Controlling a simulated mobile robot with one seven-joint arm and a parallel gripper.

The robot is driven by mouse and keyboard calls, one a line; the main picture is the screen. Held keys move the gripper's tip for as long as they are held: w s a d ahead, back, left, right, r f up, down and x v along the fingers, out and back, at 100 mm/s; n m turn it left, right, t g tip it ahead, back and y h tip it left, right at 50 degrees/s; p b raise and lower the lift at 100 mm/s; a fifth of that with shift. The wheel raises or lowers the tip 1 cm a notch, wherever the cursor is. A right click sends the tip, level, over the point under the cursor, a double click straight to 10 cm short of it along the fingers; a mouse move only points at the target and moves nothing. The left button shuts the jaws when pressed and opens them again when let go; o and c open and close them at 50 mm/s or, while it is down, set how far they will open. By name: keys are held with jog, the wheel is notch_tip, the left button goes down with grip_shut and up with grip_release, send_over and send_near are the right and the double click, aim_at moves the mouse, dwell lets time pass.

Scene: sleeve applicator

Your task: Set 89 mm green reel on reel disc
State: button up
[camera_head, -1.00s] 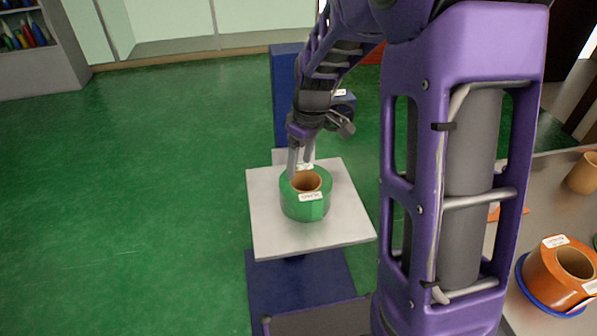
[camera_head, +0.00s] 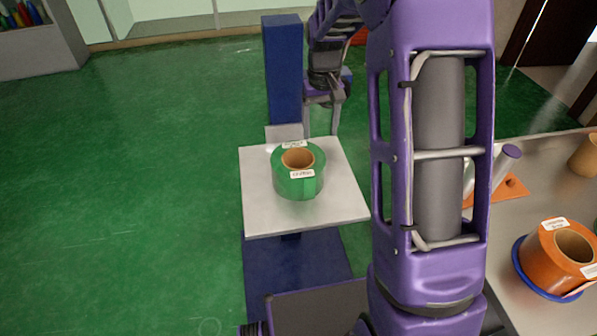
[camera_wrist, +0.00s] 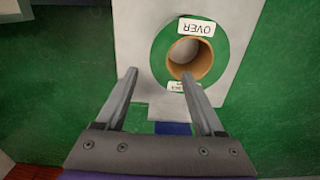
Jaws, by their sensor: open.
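The green reel (camera_head: 290,188), with a brown core and white labels, lies flat on a square light-grey plate (camera_head: 258,219). In the wrist view the reel (camera_wrist: 159,58) shows from above, with one label reading "OVER". My gripper (camera_head: 321,132) is open and empty, beyond the reel at the plate's back edge, fingers pointing down. In the wrist view, its fingertips (camera_wrist: 160,74) are apart and in front of the reel. A blue disc (camera_head: 522,273) lies under an orange reel (camera_head: 540,262) on the table at right; I cannot tell whether it is the reel disc.
A blue column (camera_head: 283,75) stands behind the plate, and a blue base (camera_head: 262,270) is below it. The grey table (camera_head: 497,232) at right also holds an orange piece with a purple-topped post (camera_head: 511,152) and a tan roll (camera_head: 586,157). Green floor is open at left.

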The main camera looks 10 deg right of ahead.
aim_at(318, 155)
notch_tip(318, 155, down, 10)
jog(key=shift+f+b, duration=0.25)
jog(key=shift+b, duration=0.6)
grip_shut()
dwell(0.9)
jog(key=shift+w+r, duration=0.15)
